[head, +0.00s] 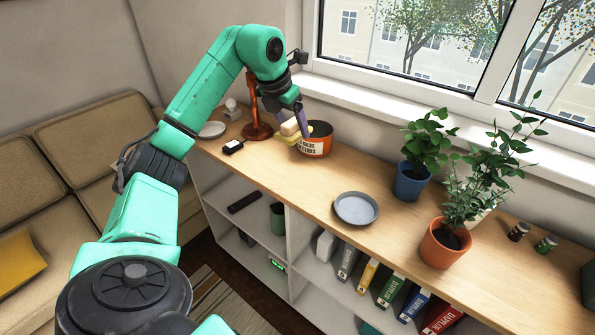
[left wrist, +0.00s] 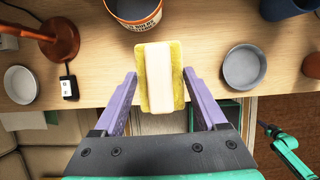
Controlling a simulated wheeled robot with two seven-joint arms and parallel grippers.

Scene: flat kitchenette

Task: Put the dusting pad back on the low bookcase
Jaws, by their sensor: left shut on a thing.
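The dusting pad, a pale block handle on a yellow pad, is between the fingers of my left gripper (head: 292,115). In the left wrist view the dusting pad (left wrist: 160,78) sits between both purple fingertips of the gripper (left wrist: 160,76), which is shut on it. In the head view the pad (head: 290,129) is just in front of an orange pot and partly hidden by the gripper. The low bookcase (head: 300,180) has a long wooden top under the window. I cannot tell whether the pad touches that top. My right gripper is not in view.
The labelled orange pot (head: 315,146) and a brown stand (head: 257,130) are close to the gripper. A small black box (head: 233,147), a white dish (head: 212,130) and a grey dish (head: 356,208) are on the top. Potted plants (head: 411,181) stand right. Bare wood lies left of the grey dish.

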